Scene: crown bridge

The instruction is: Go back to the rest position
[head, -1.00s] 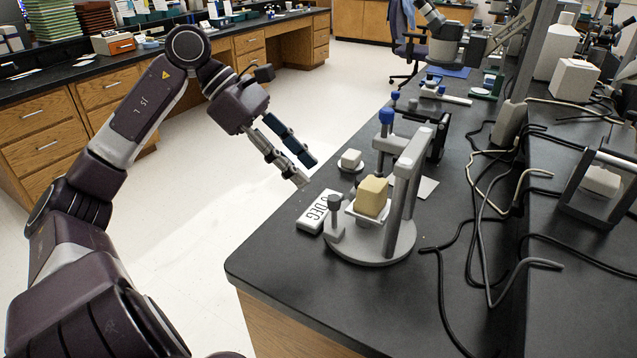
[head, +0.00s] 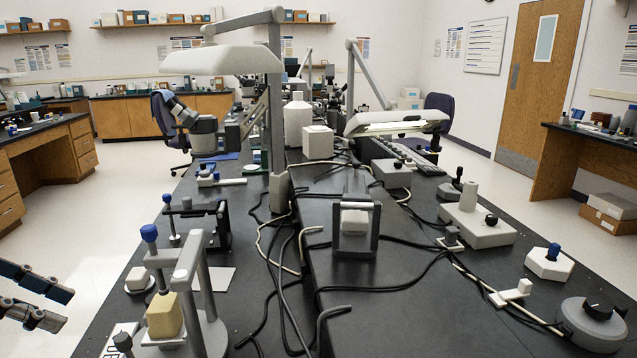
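My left gripper (head: 63,309) shows only as two finger ends at the lower left edge. The fingers are apart, with nothing between them, and it looks open. It is left of a grey round-based stand (head: 188,275), without visible contact. The stand holds a yellow block (head: 164,316) on a white piece; its lower part is cut off by the frame. The rest of my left arm is out of view. My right gripper is not in view.
The black bench (head: 270,335) carries cables, lamps and small fixtures. A grey frame with a white block (head: 354,219) stands mid-bench. A white box with a knob (head: 478,222) and a round knobbed device (head: 594,323) are at right. Open floor (head: 100,220) lies left.

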